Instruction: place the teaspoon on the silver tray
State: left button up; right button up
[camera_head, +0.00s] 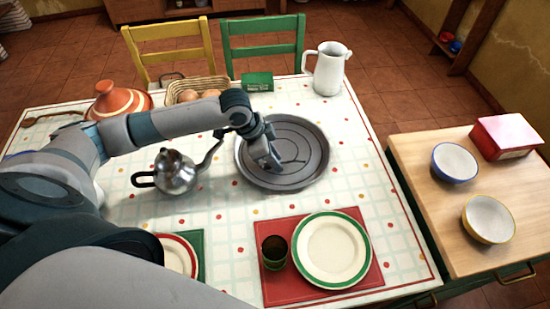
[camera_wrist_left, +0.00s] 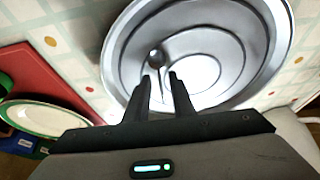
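The silver tray (camera_head: 318,150) is a round, ridged metal tray on the patterned tablecloth. It fills much of the left wrist view (camera_wrist_left: 262,40). My left gripper (camera_head: 275,162) is low over the middle of the tray. In the left wrist view its two fingers (camera_wrist_left: 159,77) stand apart with a gap between them. The teaspoon (camera_wrist_left: 155,57) appears as a small dark bowl just beyond the fingertips, over the tray, with a thin handle running toward the gap. I cannot tell whether the fingers touch it. My right gripper is out of view.
A metal teapot (camera_head: 176,174) stands left of the tray. A white jug (camera_head: 328,68), green box (camera_head: 257,81), egg basket (camera_head: 197,90) and orange tagine (camera_head: 118,101) stand behind. A dark cup (camera_head: 275,252) and green-rimmed plate (camera_head: 331,250) are in front.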

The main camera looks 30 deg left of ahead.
pick_arm(q)
jog(key=b+v, duration=0.1)
jog(key=v, duration=1.1)
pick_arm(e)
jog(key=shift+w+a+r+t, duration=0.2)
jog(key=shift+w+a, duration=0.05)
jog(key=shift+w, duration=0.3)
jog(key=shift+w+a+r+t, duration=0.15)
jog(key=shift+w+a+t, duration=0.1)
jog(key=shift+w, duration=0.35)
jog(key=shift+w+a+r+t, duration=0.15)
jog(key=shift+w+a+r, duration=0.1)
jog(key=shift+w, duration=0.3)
pick_arm(q)
jog(key=shift+r, duration=0.1)
